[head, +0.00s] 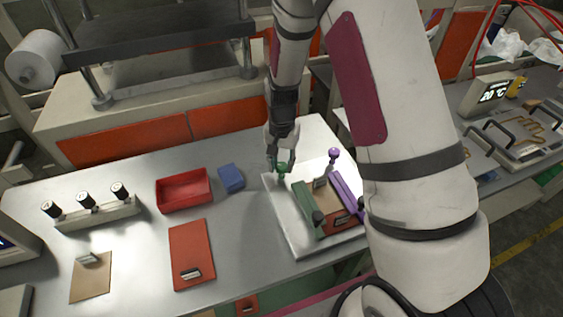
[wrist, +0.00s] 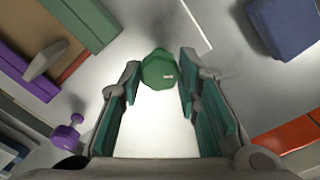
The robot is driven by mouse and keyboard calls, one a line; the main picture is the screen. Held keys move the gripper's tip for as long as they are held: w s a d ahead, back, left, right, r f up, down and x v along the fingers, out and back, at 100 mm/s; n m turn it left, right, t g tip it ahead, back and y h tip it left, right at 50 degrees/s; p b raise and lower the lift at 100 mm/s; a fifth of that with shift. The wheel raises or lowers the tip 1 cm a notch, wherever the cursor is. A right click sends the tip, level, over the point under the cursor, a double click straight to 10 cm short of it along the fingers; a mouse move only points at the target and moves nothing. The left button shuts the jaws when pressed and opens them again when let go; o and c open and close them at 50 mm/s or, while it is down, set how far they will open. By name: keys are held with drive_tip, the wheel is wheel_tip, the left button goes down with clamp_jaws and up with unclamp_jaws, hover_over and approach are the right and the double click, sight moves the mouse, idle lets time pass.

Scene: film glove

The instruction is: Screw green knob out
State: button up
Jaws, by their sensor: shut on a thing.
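The green knob (head: 282,169) stands at the back left of a bright metal plate (head: 283,220). My gripper (head: 281,163) points down over it and is shut on it. In the wrist view, the faceted green knob (wrist: 158,70) sits between the two fingertips, with a small pale mark on top. Any shaft below the knob is hidden. A green bar (head: 303,207) lies in front of the knob on the plate, beside a brown block. A purple bar (head: 346,193) lies on the other side of that block.
A purple knob (head: 333,156) stands right of my gripper. A blue block (head: 231,178) and a red tray (head: 183,191) lie to its left. A red board (head: 192,245) and a stand with black-topped pegs (head: 95,216) are farther left. My arm hides the table's right side.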

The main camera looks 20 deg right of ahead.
sight(282, 165)
drive_tip(key=n, duration=0.3)
drive_tip(key=shift+n, duration=2.2)
drive_tip(key=o, duration=1.1)
drive_tip(key=shift+o, duration=0.2)
wheel_tip(282, 165, up, 12)
